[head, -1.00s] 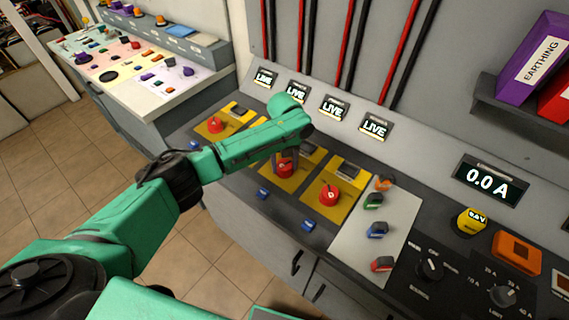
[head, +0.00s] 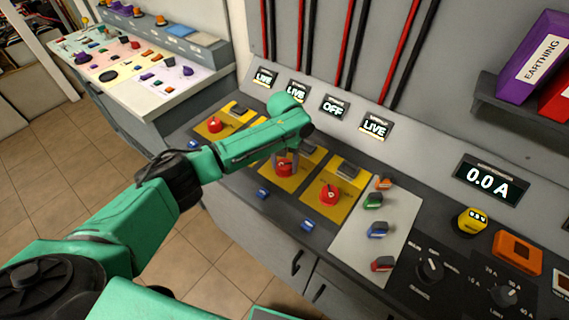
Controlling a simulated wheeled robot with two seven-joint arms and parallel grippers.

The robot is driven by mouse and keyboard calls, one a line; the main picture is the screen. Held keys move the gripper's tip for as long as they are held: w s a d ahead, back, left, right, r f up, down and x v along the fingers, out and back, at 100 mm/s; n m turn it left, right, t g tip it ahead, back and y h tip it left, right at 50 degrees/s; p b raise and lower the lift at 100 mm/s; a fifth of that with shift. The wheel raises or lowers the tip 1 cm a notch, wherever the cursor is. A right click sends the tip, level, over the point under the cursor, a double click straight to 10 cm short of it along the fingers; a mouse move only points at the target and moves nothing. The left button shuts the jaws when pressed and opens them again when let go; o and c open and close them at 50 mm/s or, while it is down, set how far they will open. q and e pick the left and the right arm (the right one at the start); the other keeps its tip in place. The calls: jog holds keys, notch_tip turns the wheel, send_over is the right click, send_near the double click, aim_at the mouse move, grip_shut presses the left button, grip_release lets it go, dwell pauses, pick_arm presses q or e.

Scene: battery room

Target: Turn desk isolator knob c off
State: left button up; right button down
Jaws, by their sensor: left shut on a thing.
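A row of red isolator knobs on yellow plates is set in the dark desk. My left gripper (head: 285,158) reaches down over the third knob from the left, a red knob (head: 284,169), and is shut on it. The fingers partly cover this knob. The third display (head: 334,106) above the row reads OFF. The first display (head: 265,77), second display (head: 297,91) and fourth display (head: 374,127) read LIVE. The fourth red knob (head: 329,194) stands uncovered to the right, and the first red knob (head: 215,125) to the far left. My arm hides the second knob. My right gripper is out of view.
Small coloured clips (head: 377,230) lie on a pale mat (head: 350,247) right of the knobs. A meter (head: 491,180) reads 0.0 A. Blue tags (head: 307,225) line the desk's front edge. Red and black cables (head: 357,45) run up the wall behind.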

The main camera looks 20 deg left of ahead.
aim_at(284, 164)
pick_arm(q)
jog(key=shift+r, duration=0.1)
jog(key=o, duration=1.4)
jog(key=shift+r, duration=0.1)
notch_tip(284, 164, up, 14)
jog(key=shift+r+b, duration=0.2)
jog(key=shift+b, duration=1)
jog(key=shift+f, duration=0.1)
